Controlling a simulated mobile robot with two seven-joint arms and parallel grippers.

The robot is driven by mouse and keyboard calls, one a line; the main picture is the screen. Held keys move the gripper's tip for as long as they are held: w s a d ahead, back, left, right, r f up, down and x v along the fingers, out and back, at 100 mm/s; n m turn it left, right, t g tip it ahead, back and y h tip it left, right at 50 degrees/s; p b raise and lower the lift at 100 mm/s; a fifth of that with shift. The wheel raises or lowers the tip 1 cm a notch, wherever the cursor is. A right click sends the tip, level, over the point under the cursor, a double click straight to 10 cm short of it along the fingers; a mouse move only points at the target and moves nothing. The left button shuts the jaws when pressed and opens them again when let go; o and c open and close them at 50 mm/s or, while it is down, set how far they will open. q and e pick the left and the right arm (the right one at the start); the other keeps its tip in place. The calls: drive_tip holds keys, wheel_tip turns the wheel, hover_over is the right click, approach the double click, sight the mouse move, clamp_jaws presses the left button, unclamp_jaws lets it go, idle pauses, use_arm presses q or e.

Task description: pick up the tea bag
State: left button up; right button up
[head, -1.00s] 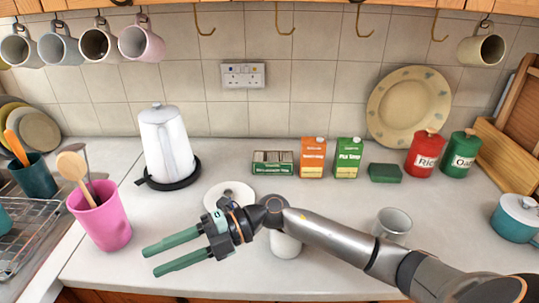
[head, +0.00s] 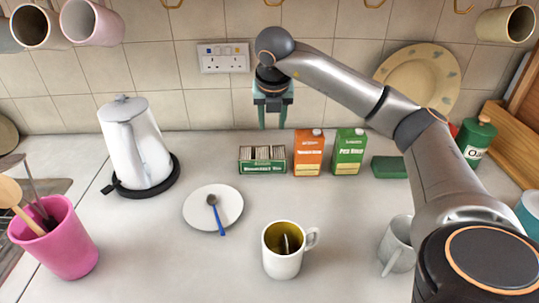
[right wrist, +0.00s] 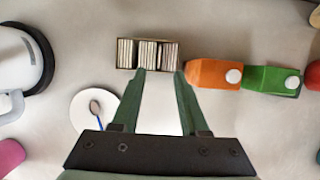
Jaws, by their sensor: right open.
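A small green box (head: 262,169) stands on the counter against the back, filled with several pale, thin tea bags (head: 263,153). The right wrist view shows the box from above with the tea bags (right wrist: 147,53) in three rows. My right gripper (head: 272,122) is open and empty, pointing down above the box. In the right wrist view its fingertips (right wrist: 160,75) lie just short of the rows, toward the right part of the box. My left gripper is not in view.
An orange carton (head: 308,153) and a green carton (head: 348,152) stand close right of the box. A saucer (head: 230,200) with a blue-handled spoon (head: 216,214) lies in front. A white kettle (head: 135,148) stands left; a grey mug (head: 397,242) is beneath my arm.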

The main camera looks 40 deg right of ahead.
drive_tip(key=p+x, duration=0.1)
drive_tip(key=x, duration=0.8)
drive_tip(key=shift+w+d+f, duration=0.15)
drive_tip(key=shift+w, duration=0.05)
clamp_jaws()
idle(1.2)
